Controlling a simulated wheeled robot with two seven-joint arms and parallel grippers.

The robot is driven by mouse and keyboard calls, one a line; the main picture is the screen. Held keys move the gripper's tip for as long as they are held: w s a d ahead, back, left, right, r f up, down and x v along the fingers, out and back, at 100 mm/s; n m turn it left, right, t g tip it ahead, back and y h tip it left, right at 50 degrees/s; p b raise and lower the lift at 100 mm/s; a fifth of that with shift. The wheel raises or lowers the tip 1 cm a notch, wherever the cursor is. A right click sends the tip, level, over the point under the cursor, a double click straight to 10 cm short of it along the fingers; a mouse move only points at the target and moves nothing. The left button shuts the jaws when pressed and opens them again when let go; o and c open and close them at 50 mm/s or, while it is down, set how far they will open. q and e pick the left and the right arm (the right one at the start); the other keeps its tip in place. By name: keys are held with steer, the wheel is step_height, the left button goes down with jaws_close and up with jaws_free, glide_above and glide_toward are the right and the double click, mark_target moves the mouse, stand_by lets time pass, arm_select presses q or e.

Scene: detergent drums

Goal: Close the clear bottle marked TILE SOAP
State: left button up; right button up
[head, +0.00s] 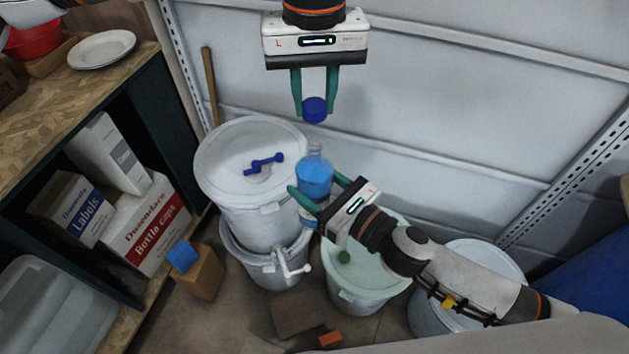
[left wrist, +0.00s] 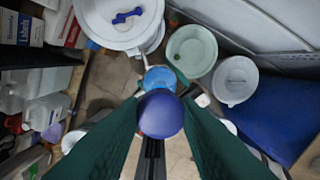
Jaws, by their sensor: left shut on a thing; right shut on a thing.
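The clear bottle (head: 314,172) holds blue liquid and has an open-looking narrow neck at its top. Its marking cannot be read here. My right gripper (head: 313,186) is shut around the bottle's body and holds it roughly upright. A blue cap (head: 315,106) is between the green fingertips of my left gripper (head: 315,113), which is shut on it. The cap is above the bottle's neck, apart from it by a visible gap. In the left wrist view the cap (left wrist: 160,113) hides part of the bottle (left wrist: 159,78) below.
A large white lidded drum (head: 228,160) with a blue handle-like piece stands left of the bottle. A pale green tub (head: 375,278) with a green cap inside is below my right arm. A shelf (head: 85,90) with boxes is at left. A wooden block (head: 197,274) is on the floor.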

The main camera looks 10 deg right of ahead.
arm_select(q)
steer(key=shift+f, duration=1.85)
steer(key=shift+f, duration=0.8)
steer(key=shift+f, duration=0.55)
steer(key=m, duration=0.6)
steer(key=shift+s, duration=0.1)
steer(key=m, duration=0.7)
